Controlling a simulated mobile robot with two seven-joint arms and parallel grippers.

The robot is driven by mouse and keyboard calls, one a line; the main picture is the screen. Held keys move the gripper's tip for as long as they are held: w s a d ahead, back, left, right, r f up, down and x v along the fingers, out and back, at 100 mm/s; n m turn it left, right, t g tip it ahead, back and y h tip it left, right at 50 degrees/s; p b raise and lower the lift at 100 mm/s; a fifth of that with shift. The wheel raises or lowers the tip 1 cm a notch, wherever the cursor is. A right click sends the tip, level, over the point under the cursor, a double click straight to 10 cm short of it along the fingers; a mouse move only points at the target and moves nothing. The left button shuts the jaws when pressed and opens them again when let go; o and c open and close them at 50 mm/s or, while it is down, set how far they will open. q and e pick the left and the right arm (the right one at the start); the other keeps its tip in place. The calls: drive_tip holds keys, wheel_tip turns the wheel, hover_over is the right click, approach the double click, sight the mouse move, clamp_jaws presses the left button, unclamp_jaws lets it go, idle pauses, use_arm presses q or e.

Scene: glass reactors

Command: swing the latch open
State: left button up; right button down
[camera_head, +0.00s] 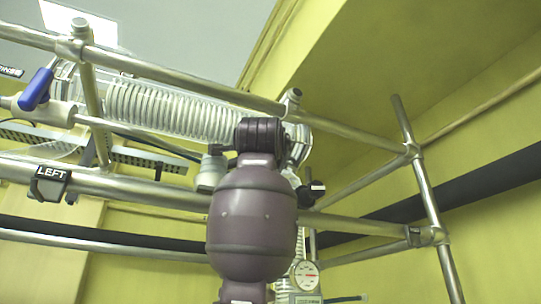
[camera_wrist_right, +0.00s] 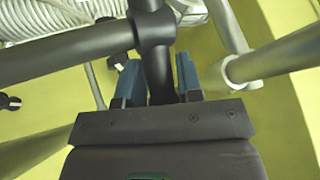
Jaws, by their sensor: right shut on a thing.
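In the wrist view my right gripper (camera_wrist_right: 158,78) has its two teal fingers on either side of a dark upright bar (camera_wrist_right: 159,72) and is shut on it. The bar runs up to a dark collar (camera_wrist_right: 154,28) joined to a pipe. I cannot tell whether this bar is the latch. In the head view my purple arm link stands in the middle and hides what is behind it, and my right gripper's fingers cannot be made out there. My left gripper is in neither view. No part is clearly marked as a latch.
A metal pipe frame (camera_head: 360,140) crosses the head view. A glass coil condenser (camera_head: 165,108) lies behind it. At left are a blue lever (camera_head: 38,88) and a black LEFT tag (camera_head: 49,184). A gauge (camera_head: 306,275) is low. In the wrist view another pipe end (camera_wrist_right: 236,70) is close right of the fingers.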

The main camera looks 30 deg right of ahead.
drive_tip(key=c, duration=0.9)
unclamp_jaws()
drive_tip(key=shift+c, duration=0.2)
drive_tip(key=b+v, duration=0.3)
drive_tip(key=v, duration=0.7)
drive_tip(key=shift+s+a+f, duration=0.2)
drive_tip(key=shift+s, duration=0.05)
